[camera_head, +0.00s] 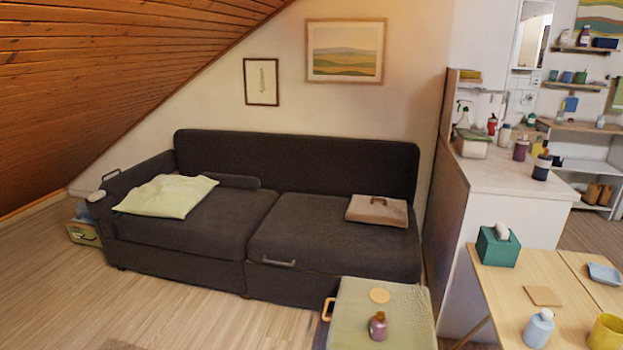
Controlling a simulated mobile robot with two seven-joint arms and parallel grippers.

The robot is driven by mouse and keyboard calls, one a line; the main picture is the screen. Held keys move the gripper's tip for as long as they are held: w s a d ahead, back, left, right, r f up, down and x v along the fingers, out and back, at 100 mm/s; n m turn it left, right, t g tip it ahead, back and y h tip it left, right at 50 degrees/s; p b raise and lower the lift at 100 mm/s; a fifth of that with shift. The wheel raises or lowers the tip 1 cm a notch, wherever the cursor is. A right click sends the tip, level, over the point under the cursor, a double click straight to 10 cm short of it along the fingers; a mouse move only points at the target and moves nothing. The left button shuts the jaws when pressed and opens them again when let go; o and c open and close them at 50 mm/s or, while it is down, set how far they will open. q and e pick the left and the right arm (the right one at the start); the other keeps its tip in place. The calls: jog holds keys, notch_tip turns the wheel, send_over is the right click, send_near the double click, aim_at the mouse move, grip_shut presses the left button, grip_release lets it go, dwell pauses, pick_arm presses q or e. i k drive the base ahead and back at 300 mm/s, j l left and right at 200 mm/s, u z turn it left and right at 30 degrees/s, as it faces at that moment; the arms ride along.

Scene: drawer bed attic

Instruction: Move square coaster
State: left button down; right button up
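A square coaster (543,296), tan and flat, lies on the light wooden table (497,292) at the lower right of the head view. Nothing covers it. A round tan coaster (379,295) lies on a pale green-topped piece of furniture (352,318) to the left of the table. Neither of my grippers is in view.
A purple bottle (378,326) stands near the round coaster. A dark sofa (200,228) is behind; wooden floor at left is clear.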

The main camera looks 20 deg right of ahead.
aim_at(541, 296)
jog(key=i+z, duration=0.15)
jog(key=z, duration=0.3)
jog(key=i+z, duration=0.15)
jog(key=z, duration=0.35)
jog(key=i+j+z, duration=0.1)
jog(key=z, duration=0.35)
jog(key=i+j+z, duration=0.15)
jog(key=z, duration=0.3)
jog(key=i+j+z, duration=0.1)
jog(key=z, duration=0.35)
